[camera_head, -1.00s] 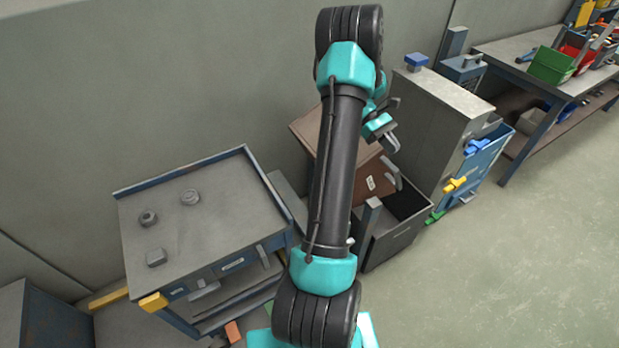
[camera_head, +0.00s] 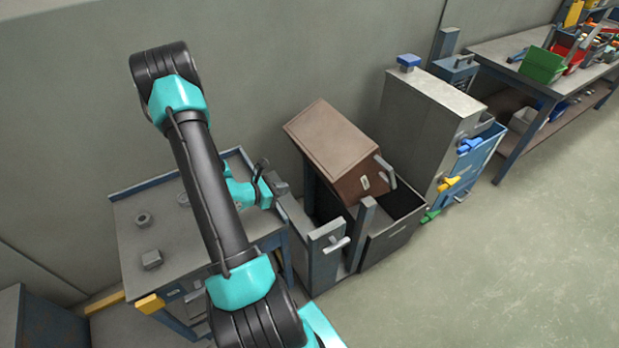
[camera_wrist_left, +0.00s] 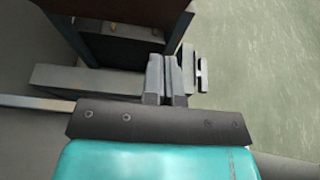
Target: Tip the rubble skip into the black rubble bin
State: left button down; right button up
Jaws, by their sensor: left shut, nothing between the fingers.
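The brown rubble skip (camera_head: 330,145) sits tilted on a stand, its lower end toward the bin and a grey handle (camera_head: 385,170) on that end. The dark open rubble bin (camera_head: 392,240) stands on the floor below and right of it. Whether rubble is inside either is hidden. My left gripper (camera_head: 280,186) is shut and empty, left of the skip and apart from it. Its closed fingers (camera_wrist_left: 164,80) show in the left wrist view, with the skip's brown underside (camera_wrist_left: 140,12) beyond. My right gripper is out of view.
A grey-topped workbench (camera_head: 135,240) with loose metal parts stands at left, partly behind my left arm. A grey post with a handle (camera_head: 325,255) stands beside the stand. The floor at right is clear.

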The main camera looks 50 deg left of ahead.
pick_arm(q)
jog(key=w+r+x, duration=0.1)
jog(key=r+x, duration=0.1)
jog(key=x, duration=1)
jog(key=shift+w+r, duration=0.15)
jog(key=shift+w, duration=0.2)
jog(key=shift+r, duration=0.1)
